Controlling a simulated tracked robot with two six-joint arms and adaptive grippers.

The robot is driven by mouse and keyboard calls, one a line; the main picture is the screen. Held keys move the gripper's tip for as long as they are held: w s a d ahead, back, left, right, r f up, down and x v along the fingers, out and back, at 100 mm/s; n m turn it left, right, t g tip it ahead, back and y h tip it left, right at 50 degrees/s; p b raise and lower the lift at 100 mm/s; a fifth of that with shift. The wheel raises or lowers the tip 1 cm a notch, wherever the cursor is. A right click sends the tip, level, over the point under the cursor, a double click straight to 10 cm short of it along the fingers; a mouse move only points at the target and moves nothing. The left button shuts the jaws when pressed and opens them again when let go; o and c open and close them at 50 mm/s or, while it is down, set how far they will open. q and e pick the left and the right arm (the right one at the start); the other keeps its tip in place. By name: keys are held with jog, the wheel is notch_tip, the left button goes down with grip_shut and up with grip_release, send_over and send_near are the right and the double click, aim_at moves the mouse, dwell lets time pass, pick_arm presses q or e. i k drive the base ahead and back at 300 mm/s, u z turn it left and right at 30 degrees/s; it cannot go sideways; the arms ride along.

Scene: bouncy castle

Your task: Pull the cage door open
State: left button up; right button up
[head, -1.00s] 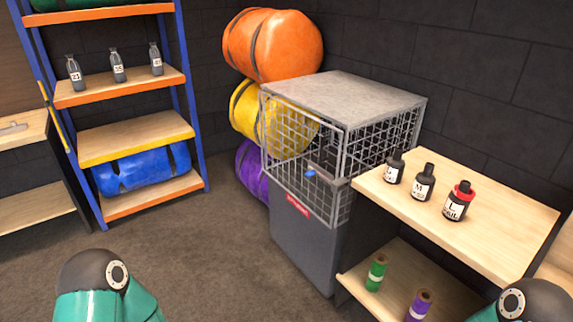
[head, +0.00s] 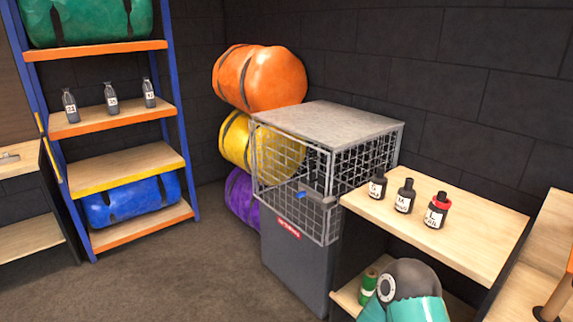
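The cage (head: 350,155) is a wire mesh box with a grey solid top, standing on a dark grey cabinet (head: 290,265). Its mesh door (head: 290,185) faces front-left and appears shut. Part of my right arm, teal with a dark rounded joint, shows at the bottom right in front of the lower shelf. Neither gripper shows in the head view.
A wooden shelf unit (head: 450,225) with several black bottles, one red-collared (head: 437,210), stands right beside the cage. A green roll (head: 369,285) lies below. Rolled orange (head: 262,78), yellow and purple bundles are stacked behind. Blue-framed shelving (head: 105,130) stands left. Floor in front-left (head: 180,280) is clear.

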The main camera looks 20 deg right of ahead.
aim_at(312, 191)
jog(key=u, duration=0.1)
jog(key=i, duration=0.95)
jog(key=z, duration=0.6)
jog(key=i, duration=0.7)
jog(key=z, duration=0.55)
jog(key=k, duration=0.9)
jog(key=z, duration=0.2)
jog(key=i, duration=0.9)
jog(key=u, duration=0.05)
